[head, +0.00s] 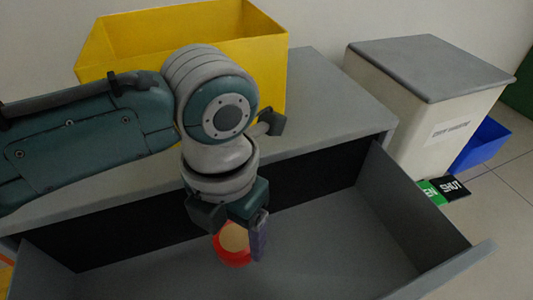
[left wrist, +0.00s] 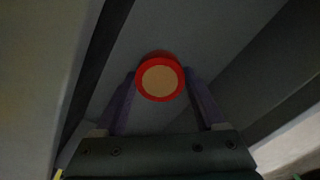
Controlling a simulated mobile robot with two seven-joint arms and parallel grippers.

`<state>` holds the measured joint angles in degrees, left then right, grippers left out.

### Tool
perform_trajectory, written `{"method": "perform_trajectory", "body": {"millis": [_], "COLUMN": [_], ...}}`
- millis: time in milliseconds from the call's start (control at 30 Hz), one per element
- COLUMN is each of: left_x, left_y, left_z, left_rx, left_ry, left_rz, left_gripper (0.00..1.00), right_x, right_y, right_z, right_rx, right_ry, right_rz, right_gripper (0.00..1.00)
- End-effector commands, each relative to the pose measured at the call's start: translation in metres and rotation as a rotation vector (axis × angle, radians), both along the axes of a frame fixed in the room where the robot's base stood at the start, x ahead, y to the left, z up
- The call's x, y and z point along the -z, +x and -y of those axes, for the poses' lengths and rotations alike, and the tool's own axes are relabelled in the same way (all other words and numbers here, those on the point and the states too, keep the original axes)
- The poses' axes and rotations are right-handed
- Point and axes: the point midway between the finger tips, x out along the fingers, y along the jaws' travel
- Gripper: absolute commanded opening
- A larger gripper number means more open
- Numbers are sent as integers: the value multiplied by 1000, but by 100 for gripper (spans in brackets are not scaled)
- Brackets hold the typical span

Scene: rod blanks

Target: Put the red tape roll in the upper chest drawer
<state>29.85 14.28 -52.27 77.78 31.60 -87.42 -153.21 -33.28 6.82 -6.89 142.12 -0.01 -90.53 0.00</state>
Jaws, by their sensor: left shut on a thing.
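The red tape roll (head: 233,259) has a tan core face and is held by my left gripper (head: 240,243). In the left wrist view the roll (left wrist: 160,79) sits between the two fingertips (left wrist: 160,82), which are shut on it. The upper chest drawer (head: 320,245) is pulled open, grey inside and empty apart from what my arm hides. The gripper and roll are over the drawer's opening, toward its middle left. I cannot tell whether the roll touches the drawer floor. My right gripper is not in view.
A yellow bin (head: 265,50) stands on the grey chest top (head: 335,95) behind my left arm. To the right are a cream box with a grey lid (head: 430,65), a blue bin (head: 482,145) and a green and black OPEN/SHUT sign (head: 445,190) on the floor.

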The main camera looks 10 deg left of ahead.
Motion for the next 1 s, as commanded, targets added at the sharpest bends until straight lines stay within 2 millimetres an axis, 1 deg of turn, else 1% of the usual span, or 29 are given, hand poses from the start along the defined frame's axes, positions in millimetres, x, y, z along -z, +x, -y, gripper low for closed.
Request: {"method": "perform_trajectory", "body": {"millis": [33,100,200,367,500,567,633,867,1000], "left_x": [23,35,44,53,78,87,90,87,91], "left_y": [0,0,0,0,0,0,0,0,0], "left_z": [1,0,0,0,0,1,1,0,0], "left_rx": [0,-1,0,-1,-2,-1,0,0,-1], "left_ry": [-1,0,-1,0,0,-1,-1,0,1], "left_rz": [0,0,1,0,0,0,1,1,0], "left_gripper": [18,18,18,18,18,18,18,18,18], "right_x": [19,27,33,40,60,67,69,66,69], "right_y": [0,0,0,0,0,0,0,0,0], "right_z": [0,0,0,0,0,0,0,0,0], "right_rx": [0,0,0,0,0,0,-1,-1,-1], "right_ry": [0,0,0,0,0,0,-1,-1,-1], "right_rz": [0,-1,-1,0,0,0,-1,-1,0], "right_gripper": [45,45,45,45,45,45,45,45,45]}}
